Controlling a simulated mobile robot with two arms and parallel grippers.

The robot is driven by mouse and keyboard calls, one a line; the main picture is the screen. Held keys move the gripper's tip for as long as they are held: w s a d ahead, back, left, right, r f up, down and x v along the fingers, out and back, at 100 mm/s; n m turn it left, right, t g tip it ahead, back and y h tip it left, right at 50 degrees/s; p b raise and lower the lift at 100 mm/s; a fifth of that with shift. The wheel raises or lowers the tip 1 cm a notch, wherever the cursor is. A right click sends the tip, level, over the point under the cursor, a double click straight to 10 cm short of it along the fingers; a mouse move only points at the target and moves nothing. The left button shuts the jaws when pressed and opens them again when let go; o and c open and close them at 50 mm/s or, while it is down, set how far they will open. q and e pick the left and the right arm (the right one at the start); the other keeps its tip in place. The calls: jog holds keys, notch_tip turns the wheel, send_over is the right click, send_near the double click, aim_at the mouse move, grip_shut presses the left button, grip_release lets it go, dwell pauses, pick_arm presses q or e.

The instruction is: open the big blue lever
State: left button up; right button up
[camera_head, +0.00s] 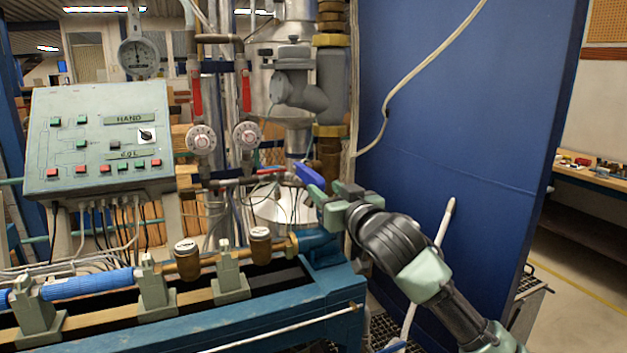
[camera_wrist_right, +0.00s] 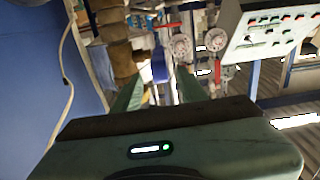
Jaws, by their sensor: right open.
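The big blue lever (camera_head: 310,175) is a short, bright blue handle on the pipework at the middle of the head view, slanting down to the right. My right gripper (camera_head: 319,191) is just to the right of and below the lever's lower end. Its green fingers are open. In the right wrist view, the lever (camera_wrist_right: 159,67) shows ahead in the gap between the two fingers of my right gripper (camera_wrist_right: 158,88). I cannot tell whether any finger touches it. My left gripper is not in view.
A blue wall panel (camera_head: 455,120) stands behind my right arm. A control box (camera_head: 100,138) is at the left. Red-handled valves (camera_head: 196,92) and round dials (camera_head: 247,136) are left of the lever. Brass pipe fittings (camera_head: 331,90) rise above it. A blue bench (camera_head: 300,309) runs below.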

aim_at(313, 180)
jog(key=shift+p+x, duration=0.9)
jog(key=shift+x, duration=3)
grip_shut()
